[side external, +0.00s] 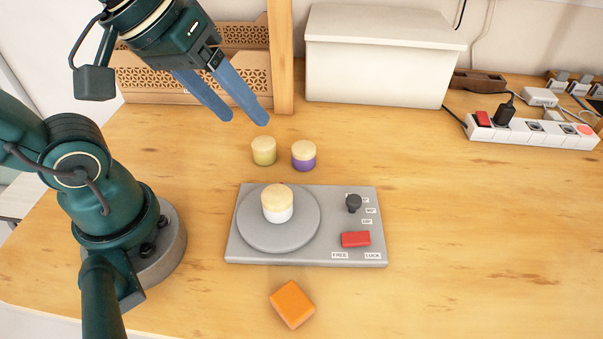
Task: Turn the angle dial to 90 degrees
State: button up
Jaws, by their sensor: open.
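The angle dial, a small dark knob (353,203), stands at the upper right of a grey device board (335,250). Small white labels sit above and to the right of the knob; their text is too small to read surely, and I cannot tell its setting. A round grey turntable (255,233) fills the board's left half, with a white jar with a wooden lid (278,205) on it. A red block (356,239) sits above labels reading FREE and LOCK. My gripper (248,119) is open and empty, high at the upper left, its blue fingers apart from everything.
A yellow jar (264,151) and a purple jar (303,155) stand behind the board. An orange block (292,304) lies in front. A white box (380,60) and a power strip (530,132) are at the back. The table right of the board is clear.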

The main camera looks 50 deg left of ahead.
jog(key=w+d+r+n+g+h, duration=0.1)
jog(key=w+d+n+g, duration=0.1)
jog(key=w+n, duration=0.2)
jog(key=n+g+h, duration=0.3)
jog(key=n+g, duration=0.2)
jog(key=n, duration=0.1)
send_over(353, 198)
jog(key=w+a, duration=0.1)
jog(key=a, duration=0.1)
notch_tip(353, 198, down, 11)
jog(key=shift+a+f, duration=0.15)
jog(key=shift+x, duration=2.65)
jog(key=shift+a, duration=0.25)
jog(key=shift+y, duration=0.3)
grip_shut()
